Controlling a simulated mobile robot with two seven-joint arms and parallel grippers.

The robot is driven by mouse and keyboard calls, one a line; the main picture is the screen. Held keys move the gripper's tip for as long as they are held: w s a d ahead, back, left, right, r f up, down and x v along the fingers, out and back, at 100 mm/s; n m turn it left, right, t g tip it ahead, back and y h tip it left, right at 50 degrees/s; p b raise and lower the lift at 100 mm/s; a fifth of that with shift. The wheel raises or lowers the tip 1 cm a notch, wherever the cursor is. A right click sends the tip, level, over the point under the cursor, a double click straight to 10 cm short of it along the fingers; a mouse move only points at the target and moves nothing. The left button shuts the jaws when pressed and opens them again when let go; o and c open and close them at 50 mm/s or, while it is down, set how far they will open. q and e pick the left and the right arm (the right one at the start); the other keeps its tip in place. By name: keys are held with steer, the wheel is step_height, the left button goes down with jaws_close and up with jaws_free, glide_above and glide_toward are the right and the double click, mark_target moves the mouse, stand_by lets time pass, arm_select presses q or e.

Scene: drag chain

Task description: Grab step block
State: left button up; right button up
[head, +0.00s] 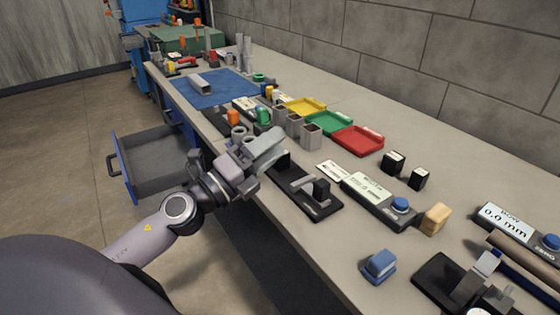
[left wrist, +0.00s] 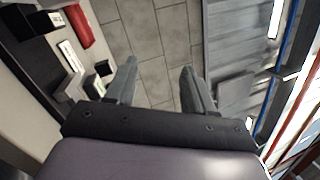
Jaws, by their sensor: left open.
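My left gripper (head: 268,150) is open and hangs at the bench's front edge, in front of a black fixture (head: 318,208). In the left wrist view its two fingers (left wrist: 158,72) are apart, with nothing between them. No part is clearly recognisable as the step block. Candidates are small grey blocks (head: 312,136) beside the trays and a grey block (head: 200,86) on the blue mat (head: 222,92). My right gripper is not in view.
The long bench (head: 330,262) holds yellow, green and red trays (head: 358,140), black blocks (head: 393,162), a wooden block (head: 435,219), a blue block (head: 379,266) and a gauge (head: 380,200). An open drawer (head: 150,165) juts out at left. Bench surface behind the trays is clear.

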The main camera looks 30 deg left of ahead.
arm_select(q)
steer(key=w+m+g+h, duration=0.1)
steer(key=m+g+h, duration=0.25)
steer(key=m, duration=0.55)
steer(key=m+g+y, duration=0.5)
steer(key=m, duration=0.1)
glide_toward(280, 159)
steer(key=w, duration=0.3)
steer(key=shift+w+a+r+y, duration=0.15)
steer(key=shift+w+a+y, duration=0.1)
steer(key=shift+w, duration=0.1)
steer(key=x, duration=0.1)
steer(key=p+x, duration=0.1)
steer(key=x, duration=0.2)
steer(key=shift+d+f, duration=0.4)
steer(key=shift+d, duration=0.15)
steer(key=shift+w+d+f+g+p, duration=0.2)
steer(key=shift+w+f+g+p, duration=0.1)
steer(key=shift+w, duration=0.2)
jaws_close()
